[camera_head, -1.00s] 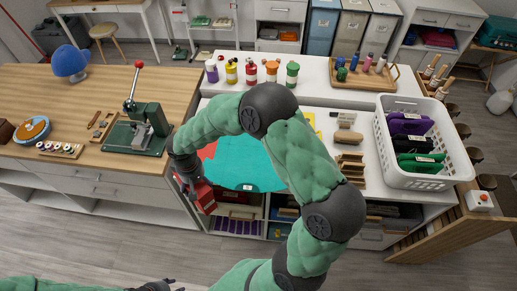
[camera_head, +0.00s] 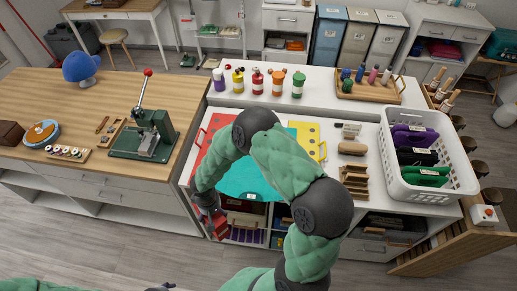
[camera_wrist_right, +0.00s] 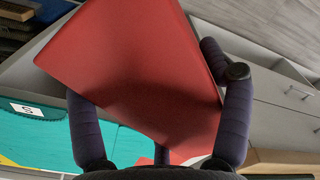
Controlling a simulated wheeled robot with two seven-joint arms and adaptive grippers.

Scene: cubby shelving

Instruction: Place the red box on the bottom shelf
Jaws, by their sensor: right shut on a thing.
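The red box (camera_wrist_right: 140,70) fills the middle of the right wrist view, tilted, between the dark fingers of my right gripper (camera_wrist_right: 156,95). In the head view the box (camera_head: 221,230) shows small and partly hidden at the front left of the shelf unit. My right gripper (camera_head: 212,218) is shut on it, low beside the cubbies. The cubby shelving (camera_head: 262,222) under the white worktop is partly hidden by my right arm; purple items show on a low level. Only a sliver of my left gripper (camera_head: 162,288) shows at the bottom edge; its jaws cannot be read.
Red, teal and yellow panels (camera_head: 307,136) lie on the worktop near my right arm. A white basket (camera_head: 447,185) stands at the right. A wooden bench with a green press (camera_head: 150,137) is at the left. The floor in front (camera_head: 100,245) is clear.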

